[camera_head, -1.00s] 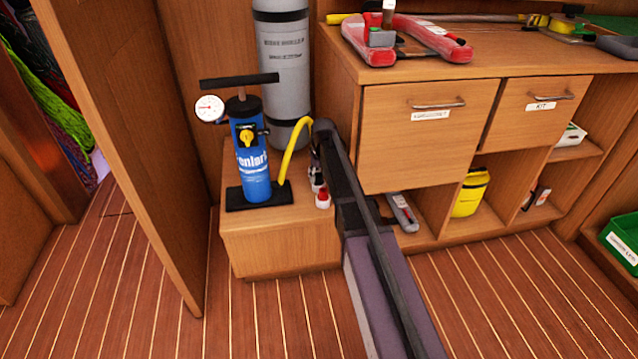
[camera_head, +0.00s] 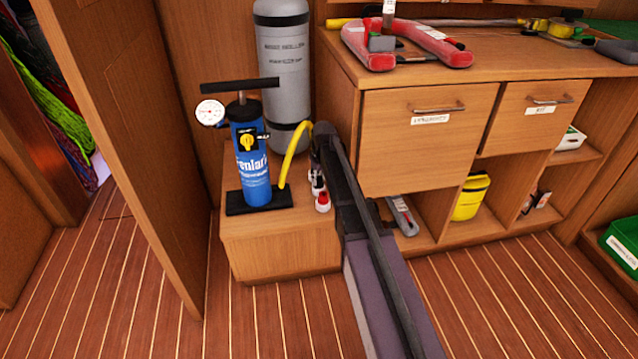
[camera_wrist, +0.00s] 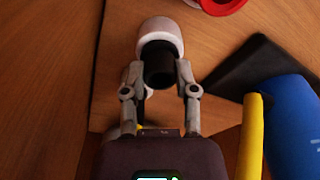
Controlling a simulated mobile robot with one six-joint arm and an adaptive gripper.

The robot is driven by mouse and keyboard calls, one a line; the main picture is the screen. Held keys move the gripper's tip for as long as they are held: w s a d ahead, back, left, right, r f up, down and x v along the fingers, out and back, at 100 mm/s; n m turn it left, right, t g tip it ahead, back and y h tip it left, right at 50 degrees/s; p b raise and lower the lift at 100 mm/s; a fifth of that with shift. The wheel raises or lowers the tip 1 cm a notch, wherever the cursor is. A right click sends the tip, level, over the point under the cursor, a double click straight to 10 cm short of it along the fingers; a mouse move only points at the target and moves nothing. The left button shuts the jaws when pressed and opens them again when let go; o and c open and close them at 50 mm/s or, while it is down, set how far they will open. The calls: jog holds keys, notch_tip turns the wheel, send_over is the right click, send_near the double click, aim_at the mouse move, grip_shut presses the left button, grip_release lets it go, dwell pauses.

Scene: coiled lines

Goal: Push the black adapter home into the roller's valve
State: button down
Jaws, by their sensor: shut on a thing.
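My gripper (camera_wrist: 160,88) points down over the wooden box in the wrist view. Its two fingers are shut on the black adapter (camera_wrist: 158,68), a short dark cylinder. A white rounded piece (camera_wrist: 160,32) lies just beyond the adapter, in line with it. I cannot tell whether this is the roller's valve, or how deep the adapter sits in it. In the head view, my arm and wrist largely hide the gripper (camera_head: 317,172) and the adapter. A yellow hose (camera_head: 297,152) runs from the blue pump (camera_head: 252,160) up to near my wrist.
A red-and-white capped item (camera_head: 323,202) stands close to my gripper on the box (camera_head: 280,250). A grey tank (camera_head: 284,60) stands behind the pump. The cabinet (camera_head: 420,150) is close on the right; a red U-shaped object (camera_head: 380,48) lies on its top.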

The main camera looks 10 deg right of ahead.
aim_at(319, 185)
jog(key=shift+r, duration=0.3)
dwell(0.4)
jog(key=shift+r+p, duration=2.15)
jog(key=shift+p, duration=0.2)
jog(key=shift+r, duration=0.1)
notch_tip(319, 185, up, 9)
jog(key=p, duration=0.9)
jog(key=shift+r+p, duration=0.45)
jog(key=shift+p, duration=0.05)
jog(key=shift+s+f, duration=0.1)
jog(key=shift+s, duration=0.25)
jog(key=shift+s, duration=0.45)
